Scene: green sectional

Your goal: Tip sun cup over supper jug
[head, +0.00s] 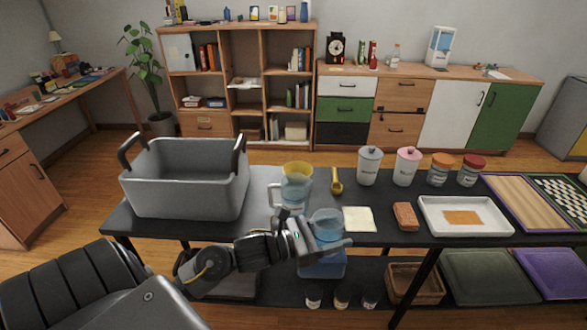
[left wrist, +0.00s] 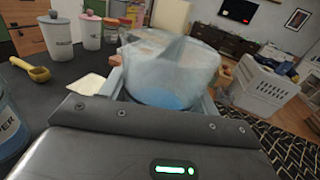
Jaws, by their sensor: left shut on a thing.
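The cup (head: 326,223) is pale blue and see-through. My left gripper (head: 321,243) is shut on it and holds it at the front edge of the dark table. The cup also fills the middle of the left wrist view (left wrist: 168,68), with a bluer patch low in it; its sun mark is not readable. The supper jug (head: 296,195), pale blue with a handle on its left and a yellow top, stands upright on the table, just left of and behind the cup. Part of the jug shows at the left edge of the left wrist view (left wrist: 8,125), lettered "PER". My right gripper is out of view.
A grey crate (head: 185,182) stands left of the jug. A yellow scoop (head: 336,182), a cream cloth (head: 359,219), a brown block (head: 405,216), a white tray (head: 465,230) and several lidded jars lie to the right. A lower shelf holds a basket (head: 416,290).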

